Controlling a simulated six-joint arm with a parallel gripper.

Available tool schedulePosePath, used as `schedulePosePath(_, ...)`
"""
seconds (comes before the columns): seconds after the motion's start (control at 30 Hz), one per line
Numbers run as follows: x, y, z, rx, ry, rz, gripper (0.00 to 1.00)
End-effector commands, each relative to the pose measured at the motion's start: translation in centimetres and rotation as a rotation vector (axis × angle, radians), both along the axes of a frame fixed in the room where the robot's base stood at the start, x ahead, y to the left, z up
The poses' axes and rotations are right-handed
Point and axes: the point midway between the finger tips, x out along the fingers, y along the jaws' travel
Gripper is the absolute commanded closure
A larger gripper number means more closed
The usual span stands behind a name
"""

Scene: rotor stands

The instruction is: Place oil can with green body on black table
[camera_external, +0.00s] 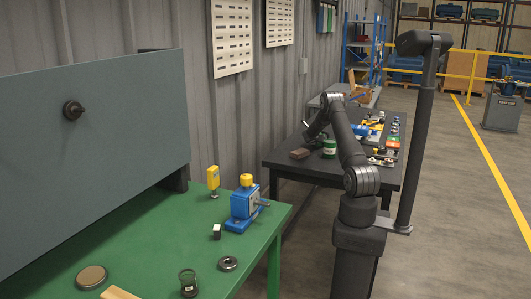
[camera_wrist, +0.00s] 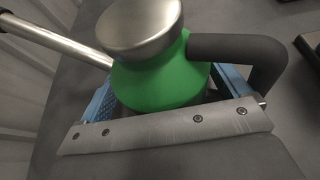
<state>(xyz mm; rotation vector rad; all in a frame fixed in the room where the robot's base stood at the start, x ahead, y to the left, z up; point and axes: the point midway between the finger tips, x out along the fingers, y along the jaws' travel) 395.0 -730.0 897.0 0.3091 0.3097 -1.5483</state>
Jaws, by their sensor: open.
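The oil can (camera_external: 329,148) has a green body and stands on the black table (camera_external: 345,172), near its left part. In the wrist view the oil can (camera_wrist: 165,78) shows a silver cap, a dark curved handle at right and a metal spout running to the upper left. My gripper (camera_wrist: 168,92) is open, with its blue-lined fingers on either side of the green body. Whether the fingers touch the can is not clear. In the external view my arm reaches over the table to the can, and the fingers are too small to make out.
A brown block (camera_external: 300,153) lies left of the can. Several tools and coloured parts crowd the table's right side. A green table (camera_external: 150,245) in front holds a blue vise (camera_external: 244,205), a yellow device (camera_external: 213,178) and small parts. A dark post stands right of the black table.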

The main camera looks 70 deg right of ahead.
Motion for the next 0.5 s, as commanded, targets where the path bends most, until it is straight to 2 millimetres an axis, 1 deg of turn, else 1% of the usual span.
schedulePosePath(0.17,0.1,2.2,1.0,0.0,0.0,0.001,0.06)
schedulePosePath(0.4,0.1,6.8,2.9,-0.001,0.0,0.002,0.06)
schedulePosePath(0.5,0.1,8.5,3.6,-0.001,0.0,0.001,0.06)
